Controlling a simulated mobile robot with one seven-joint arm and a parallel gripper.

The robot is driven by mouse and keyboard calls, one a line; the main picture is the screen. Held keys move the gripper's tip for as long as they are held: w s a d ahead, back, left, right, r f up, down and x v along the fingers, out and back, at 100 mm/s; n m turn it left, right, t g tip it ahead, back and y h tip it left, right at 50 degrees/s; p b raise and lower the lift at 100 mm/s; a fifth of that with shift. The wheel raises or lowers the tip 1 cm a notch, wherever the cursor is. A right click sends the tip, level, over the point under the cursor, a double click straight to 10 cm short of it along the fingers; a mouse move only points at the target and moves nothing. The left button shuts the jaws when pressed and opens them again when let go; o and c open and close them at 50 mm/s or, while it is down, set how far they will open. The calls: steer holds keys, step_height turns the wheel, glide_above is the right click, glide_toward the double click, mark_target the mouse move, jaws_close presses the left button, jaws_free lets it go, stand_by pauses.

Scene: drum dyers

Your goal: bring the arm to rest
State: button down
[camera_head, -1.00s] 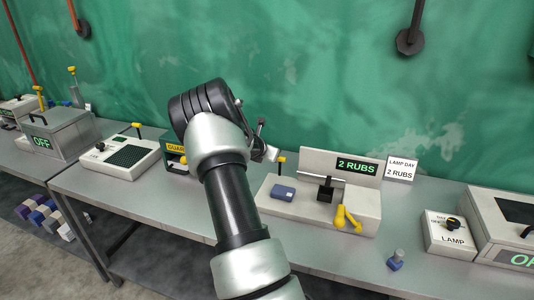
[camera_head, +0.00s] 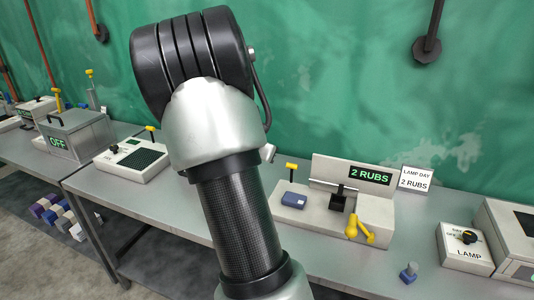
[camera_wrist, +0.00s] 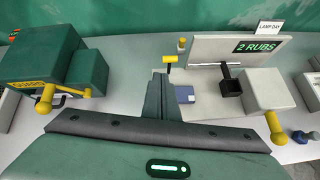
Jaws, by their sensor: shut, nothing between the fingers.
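My arm (camera_head: 235,200) rises through the middle of the head view, its black wrist joint (camera_head: 190,65) large near the top. My gripper is mostly hidden behind the arm there. In the wrist view my gripper (camera_wrist: 159,85) is shut and empty. Its fingers hang above the bench in front of the rub tester (camera_wrist: 215,48), apart from it as far as I can tell. The tester (camera_head: 340,205) has a "2 RUBS" display, a black arm and yellow handles. A blue block (camera_head: 294,200) sits on its left part, partly hidden by the fingers in the wrist view.
A lamp switch box (camera_head: 467,248) and a grey cabinet (camera_head: 515,235) stand at the right. A small blue knobbed piece (camera_head: 408,272) lies near the bench front. A green guard box (camera_wrist: 45,55) is close at left in the wrist view. The green wall (camera_head: 340,80) is behind.

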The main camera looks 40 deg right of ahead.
steer(key=shift+a, duration=0.1)
stand_by(0.5)
steer(key=s+a+r+m+y, duration=0.2)
steer(key=s+a+r+m, duration=0.2)
steer(key=a+m, duration=0.3)
steer(key=s+a+r+m+y, duration=0.1)
steer(key=s+a+r+m, duration=0.4)
steer(key=a, duration=0.4)
steer(key=s+a+m+y, duration=0.3)
steer(key=s+a, duration=0.4)
steer(key=a, duration=0.4)
steer(key=s+a+r+m+t+y, duration=0.1)
steer(key=s+a+m+y, duration=0.2)
steer(key=s+a+m, duration=0.3)
steer(key=s+a, duration=0.1)
steer(key=a, duration=0.4)
steer(key=shift+s+r+y, duration=0.25)
steer(key=shift+s+y, duration=0.05)
steer(key=shift+s, duration=0.1)
